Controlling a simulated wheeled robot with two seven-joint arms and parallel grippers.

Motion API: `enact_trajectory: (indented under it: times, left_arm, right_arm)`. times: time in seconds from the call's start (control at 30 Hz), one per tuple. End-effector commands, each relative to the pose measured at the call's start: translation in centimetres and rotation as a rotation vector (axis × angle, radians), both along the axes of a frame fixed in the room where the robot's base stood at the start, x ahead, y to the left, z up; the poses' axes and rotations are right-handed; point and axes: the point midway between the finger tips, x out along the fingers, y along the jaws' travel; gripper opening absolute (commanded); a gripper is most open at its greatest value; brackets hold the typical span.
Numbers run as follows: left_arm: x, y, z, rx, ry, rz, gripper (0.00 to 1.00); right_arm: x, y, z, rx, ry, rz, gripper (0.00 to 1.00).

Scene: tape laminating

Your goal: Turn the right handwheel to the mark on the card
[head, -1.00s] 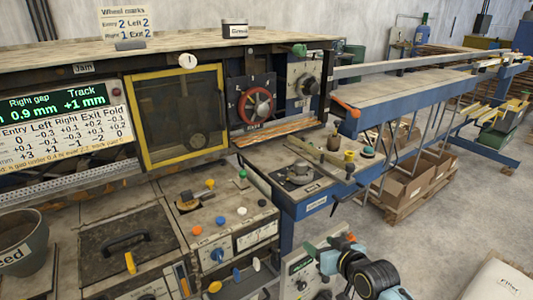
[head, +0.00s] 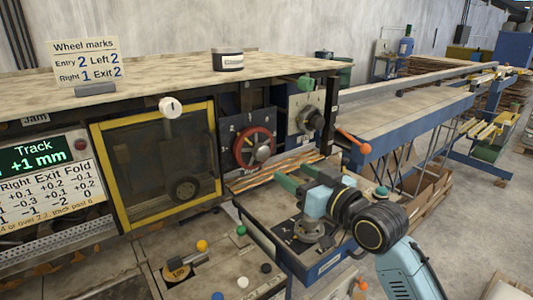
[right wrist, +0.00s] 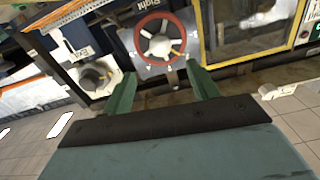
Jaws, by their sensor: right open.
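The right handwheel is a red-rimmed wheel (head: 254,147) on a dark panel under the machine's top. It also shows in the right wrist view (right wrist: 165,40), beneath an upside-down "Right" label. The card (head: 86,61) on the machine top reads "Right 1". My right gripper (head: 300,177) is in front of and below the handwheel, to its right in the head view. In the right wrist view its green fingers (right wrist: 162,72) are open and empty, pointing toward the wheel and apart from it. My left gripper is not in view.
The exit wheel (head: 310,118) is on a panel right of the red wheel. A yellow-framed window (head: 155,158) is to its left. Orange-tipped lever (head: 353,141) sticks out at right. Below are a bench with a round fixture (head: 310,229) and several coloured knobs.

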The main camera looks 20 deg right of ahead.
Motion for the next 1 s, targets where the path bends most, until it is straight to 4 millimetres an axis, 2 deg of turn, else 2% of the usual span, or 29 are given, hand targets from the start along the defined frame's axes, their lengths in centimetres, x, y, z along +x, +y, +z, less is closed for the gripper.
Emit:
enact_trajectory:
  times: [0.03, 0.1, 0.2, 0.27, 0.5, 0.7, 1.0]
  left_arm:
    - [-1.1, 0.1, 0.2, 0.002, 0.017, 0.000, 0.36]
    - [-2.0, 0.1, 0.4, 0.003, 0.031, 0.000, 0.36]
    - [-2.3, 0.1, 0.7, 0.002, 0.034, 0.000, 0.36]
    - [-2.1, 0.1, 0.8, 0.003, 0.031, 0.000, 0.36]
    - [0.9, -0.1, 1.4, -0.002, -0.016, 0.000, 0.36]
    - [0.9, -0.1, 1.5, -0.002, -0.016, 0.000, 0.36]
    - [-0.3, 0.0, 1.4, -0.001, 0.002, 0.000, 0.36]
  right_arm:
    - [1.0, 0.3, 0.2, 0.004, 0.001, -0.001, 0.59]
    - [2.4, 0.9, 0.3, 0.004, -0.002, 0.000, 0.59]
    - [4.3, 1.6, 0.2, 0.003, 0.000, 0.000, 0.59]
    - [5.4, 2.0, 0.2, 0.003, 0.000, 0.000, 0.59]
    - [8.6, 3.1, 0.1, 0.001, 0.000, 0.000, 0.59]
    - [9.7, 3.5, 0.0, 0.001, -0.001, -0.001, 0.59]
    - [9.8, 3.6, 0.0, 0.000, -0.001, -0.001, 0.59]
